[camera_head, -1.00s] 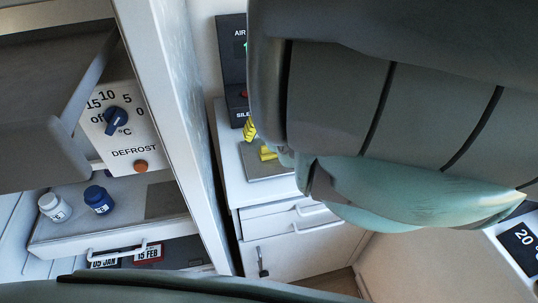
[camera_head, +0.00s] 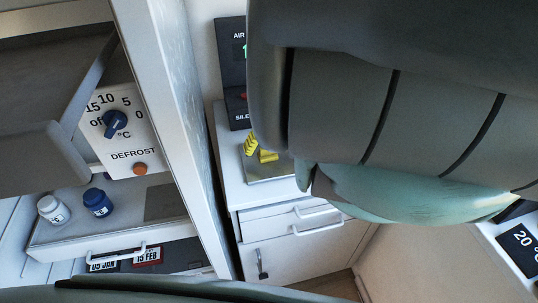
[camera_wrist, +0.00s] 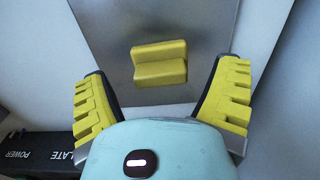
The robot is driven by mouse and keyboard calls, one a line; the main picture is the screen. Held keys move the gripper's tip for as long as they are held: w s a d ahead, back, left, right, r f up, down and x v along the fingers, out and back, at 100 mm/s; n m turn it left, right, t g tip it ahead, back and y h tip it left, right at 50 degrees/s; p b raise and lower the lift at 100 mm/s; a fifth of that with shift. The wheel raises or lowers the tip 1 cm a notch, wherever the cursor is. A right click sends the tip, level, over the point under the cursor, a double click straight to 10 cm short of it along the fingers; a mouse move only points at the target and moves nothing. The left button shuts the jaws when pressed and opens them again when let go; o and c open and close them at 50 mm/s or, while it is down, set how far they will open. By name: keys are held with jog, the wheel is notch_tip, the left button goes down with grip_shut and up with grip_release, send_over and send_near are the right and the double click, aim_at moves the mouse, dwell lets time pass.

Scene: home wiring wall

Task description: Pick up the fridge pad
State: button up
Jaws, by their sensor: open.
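A yellow stepped block (camera_wrist: 159,63) sits on a grey metal plate (camera_wrist: 150,20) in the wrist view. It is the pad-like thing nearest my gripper, but I cannot tell its name from any label. In the head view the yellow block (camera_head: 268,156) shows on the plate (camera_head: 270,172) on a white cabinet top. My gripper (camera_wrist: 165,70) is open, with ridged yellow fingers to the left and right of the block, apart from it. How far the fingers are above the plate is hard to tell. In the head view my arm hides most of the gripper.
A white cabinet (camera_head: 290,245) with handles stands under the plate. A black panel (camera_head: 233,70) is behind it.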

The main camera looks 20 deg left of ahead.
jog(key=shift+f, duration=0.5)
jog(key=shift+c, duration=0.2)
jog(key=c, duration=1)
jog(key=shift+c, duration=0.2)
jog(key=shift+r, duration=1.35)
jog(key=shift+s+r, duration=0.4)
jog(key=s+d, duration=0.2)
jog(key=s, duration=0.5)
jog(key=s+d+r+p, duration=0.1)
jog(key=s+d, duration=0.2)
jog(key=s, duration=0.4)
jog(key=shift+s+r+p, duration=0.25)
jog(key=shift+p, duration=0.05)
